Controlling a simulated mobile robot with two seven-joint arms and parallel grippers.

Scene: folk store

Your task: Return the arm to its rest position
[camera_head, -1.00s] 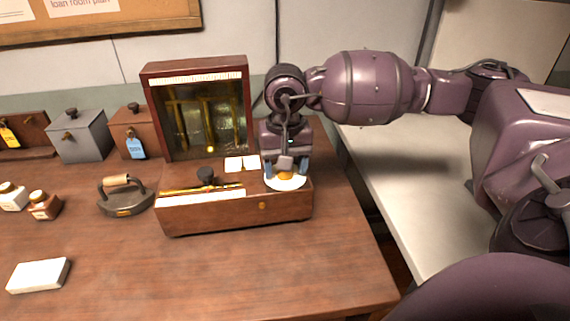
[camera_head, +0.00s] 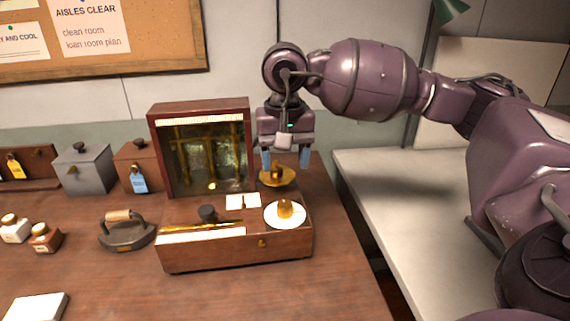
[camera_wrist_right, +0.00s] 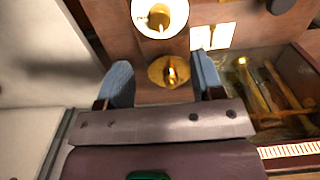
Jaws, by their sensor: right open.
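My right gripper (camera_head: 287,160) is open and empty above the back right of a wooden balance box. In the right wrist view its two blue fingers (camera_wrist_right: 165,85) stand apart, with a brass pan (camera_wrist_right: 160,73) seen between and beyond them. In the head view that pan (camera_head: 290,179) lies just below the fingertips. A brass weight (camera_head: 285,208) stands on a white disc (camera_head: 272,222) at the front right of the box. My right arm (camera_head: 370,80) reaches in from the right, bent above the table. My left gripper is not in view.
The wooden box (camera_head: 215,258) has a tall glass-fronted case (camera_head: 168,155) at its back. An iron (camera_head: 125,235), tagged boxes (camera_head: 88,172) and small jars (camera_head: 45,240) stand left. A pale counter (camera_head: 390,210) lies to the right. Air above the table is open.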

